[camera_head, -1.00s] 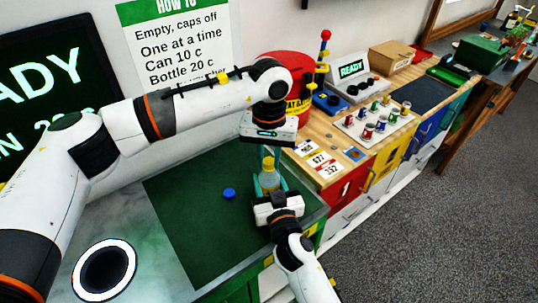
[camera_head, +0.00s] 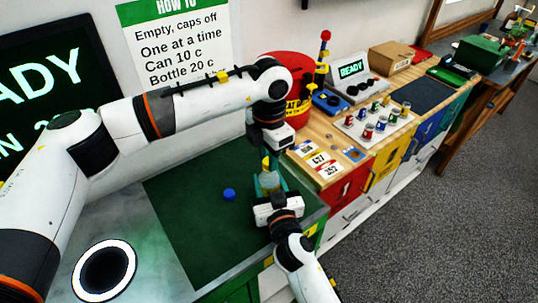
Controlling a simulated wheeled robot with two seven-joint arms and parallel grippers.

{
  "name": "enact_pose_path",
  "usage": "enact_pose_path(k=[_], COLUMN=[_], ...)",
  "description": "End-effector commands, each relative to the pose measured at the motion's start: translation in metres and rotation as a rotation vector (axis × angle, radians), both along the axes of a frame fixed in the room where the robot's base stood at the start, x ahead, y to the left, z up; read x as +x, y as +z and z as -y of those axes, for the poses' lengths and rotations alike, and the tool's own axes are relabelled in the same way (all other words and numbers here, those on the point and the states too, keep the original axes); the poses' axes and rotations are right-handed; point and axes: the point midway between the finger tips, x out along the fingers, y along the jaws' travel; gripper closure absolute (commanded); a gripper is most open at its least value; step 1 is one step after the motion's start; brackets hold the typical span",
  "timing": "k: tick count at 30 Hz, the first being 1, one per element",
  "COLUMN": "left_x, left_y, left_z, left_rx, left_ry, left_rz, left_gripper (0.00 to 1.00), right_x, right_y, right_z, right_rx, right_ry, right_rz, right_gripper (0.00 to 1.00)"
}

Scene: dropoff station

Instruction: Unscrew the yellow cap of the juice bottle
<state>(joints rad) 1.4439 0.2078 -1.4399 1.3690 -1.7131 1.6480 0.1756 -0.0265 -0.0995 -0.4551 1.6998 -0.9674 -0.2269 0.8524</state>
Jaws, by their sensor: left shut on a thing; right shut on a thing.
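The juice bottle (camera_head: 267,181) stands upright on the green mat. Its yellow cap (camera_head: 265,162) shows at the top, between the fingers of my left gripper. My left gripper (camera_head: 264,160) comes down from above and is shut on the cap; the fingers partly hide it. My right gripper (camera_head: 268,186) comes in from the front at low height and is shut on the bottle's body, which it mostly hides.
A loose blue cap (camera_head: 229,194) lies on the green mat (camera_head: 195,225) left of the bottle. A round hole with a white ring (camera_head: 105,271) is in the counter at front left. A wooden bench with a can tray (camera_head: 374,123) stands to the right. A red bin (camera_head: 291,85) stands behind.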

Motion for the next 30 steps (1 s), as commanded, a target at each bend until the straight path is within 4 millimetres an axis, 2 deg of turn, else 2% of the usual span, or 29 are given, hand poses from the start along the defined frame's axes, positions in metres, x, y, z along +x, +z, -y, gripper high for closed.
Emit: enact_pose_path(k=[21,27,30], left_x=[0.0007,0.0007,0.0008], left_y=[0.0015,0.0016,0.0016], left_z=[-0.0005,-0.0007,-0.0008], left_rx=[-0.001,-0.001,-0.001], left_ry=[1.671,1.973,2.008], left_rz=[0.002,0.003,0.004], left_gripper=[1.00,1.00,1.00], right_x=[-0.0004,-0.0004,-0.0004], right_y=[0.0000,-0.0001,-0.0001], right_z=[-0.0005,-0.0004,-0.0004], right_rx=[0.000,0.000,0.000], right_ry=[0.001,0.001,0.001], right_rz=[0.000,0.000,0.000], right_gripper=[1.00,1.00,1.00])
